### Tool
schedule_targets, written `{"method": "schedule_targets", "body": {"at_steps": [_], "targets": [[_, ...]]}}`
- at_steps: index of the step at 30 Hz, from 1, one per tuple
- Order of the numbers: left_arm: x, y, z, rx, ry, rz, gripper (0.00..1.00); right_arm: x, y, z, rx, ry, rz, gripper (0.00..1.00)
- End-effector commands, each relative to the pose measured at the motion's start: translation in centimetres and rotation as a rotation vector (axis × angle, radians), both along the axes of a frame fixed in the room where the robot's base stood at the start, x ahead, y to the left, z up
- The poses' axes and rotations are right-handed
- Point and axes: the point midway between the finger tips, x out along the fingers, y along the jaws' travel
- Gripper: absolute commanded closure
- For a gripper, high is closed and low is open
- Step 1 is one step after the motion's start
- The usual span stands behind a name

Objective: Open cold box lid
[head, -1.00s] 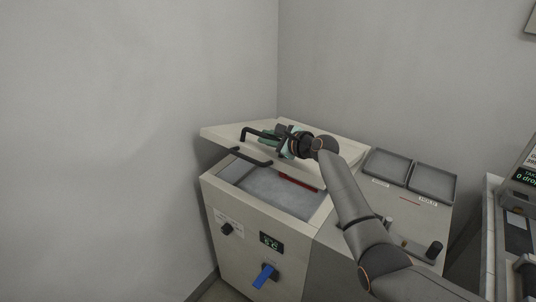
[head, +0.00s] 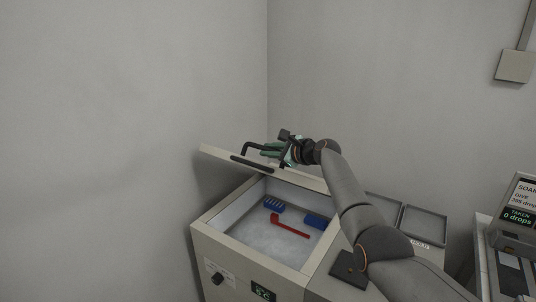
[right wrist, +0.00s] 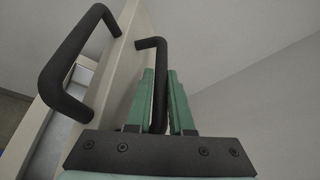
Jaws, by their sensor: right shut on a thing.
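The cold box (head: 246,262) is a pale chest near the corner, and its lid (head: 300,176) is raised and tilted up at the back. A black bar handle (head: 262,147) stands out from the lid. My right gripper (head: 282,151) is at this handle, and in the right wrist view its green fingers (right wrist: 162,100) are shut on the black handle (right wrist: 158,75). A second black handle (head: 252,164) sits along the lid's front edge; it shows large at the left of the right wrist view (right wrist: 70,65). My left gripper is not in view.
Inside the box, blue racks (head: 274,204) and a red tool-like piece (head: 289,227) lie on the pale floor. Grey trays (head: 424,224) sit on the counter to the right. A device with a display (head: 518,205) stands at the far right. Walls close in behind and left.

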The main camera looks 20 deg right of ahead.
Motion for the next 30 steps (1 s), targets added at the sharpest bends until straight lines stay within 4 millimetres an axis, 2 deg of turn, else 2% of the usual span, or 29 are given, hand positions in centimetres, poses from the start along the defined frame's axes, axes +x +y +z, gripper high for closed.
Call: {"method": "schedule_targets", "body": {"at_steps": [9,10,18,30], "targets": [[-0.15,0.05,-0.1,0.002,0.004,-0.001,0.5,0.02,-0.09,0.01,-0.002,-0.001,-0.001,1.0],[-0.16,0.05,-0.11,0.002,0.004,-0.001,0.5,0.02,-0.1,0.01,-0.003,-0.001,-0.002,0.79],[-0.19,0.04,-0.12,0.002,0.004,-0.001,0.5,0.01,-0.07,-0.02,-0.001,0.0,-0.001,0.51],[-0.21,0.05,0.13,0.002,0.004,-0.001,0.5,-0.31,-0.26,0.2,-0.002,-0.001,-0.001,0.51]]}}
